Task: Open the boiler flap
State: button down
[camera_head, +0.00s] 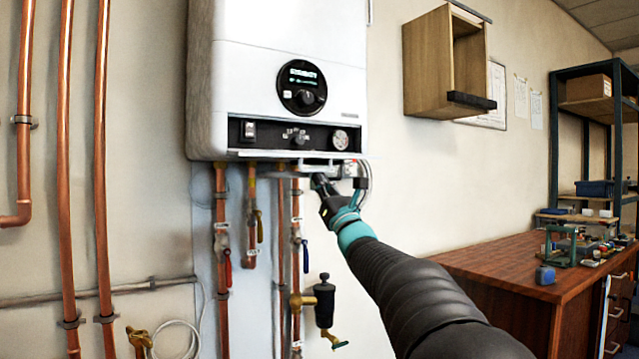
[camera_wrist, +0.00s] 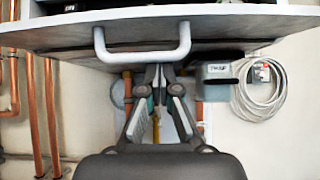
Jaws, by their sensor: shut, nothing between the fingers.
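The white boiler (camera_head: 282,60) hangs on the wall. Its flap (camera_head: 262,154) shows as a thin pale strip under the black control panel and looks folded down to about level; the panel is uncovered. In the wrist view the flap (camera_wrist: 230,24) spans the top, with a white U-shaped handle (camera_wrist: 143,56) on it. My gripper (camera_wrist: 158,72) is shut and empty, its fingertips close together just below the handle's bar. I cannot tell whether they touch it. In the head view my gripper (camera_head: 318,181) is under the boiler's right part.
Copper pipes (camera_head: 222,260) with valves run below the boiler, and a black vessel (camera_head: 324,303) hangs near my arm. A grey box (camera_wrist: 216,76) and coiled hose (camera_wrist: 262,95) lie right of my gripper in the wrist view. A wooden cabinet (camera_head: 426,65) and workbench (camera_head: 500,262) stand right.

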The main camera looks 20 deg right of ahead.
jog(key=shift+s+r, duration=0.1)
jog(key=shift+s+d+r+g+b, duration=0.15)
jog(key=shift+s+r+g+b, duration=0.45)
jog(key=shift+b, duration=0.75)
jog(key=shift+w, duration=0.15)
notch_tip(320, 180, down, 3)
jog(key=w+b, duration=0.3)
jog(key=b, duration=0.1)
jog(key=s+r+b+v, duration=0.1)
jog(key=b+v, duration=0.1)
jog(key=v, duration=0.7)
jog(key=shift+s+a+f, duration=0.15)
jog(key=shift+s+a, duration=0.1)
jog(key=shift+m, duration=0.3)
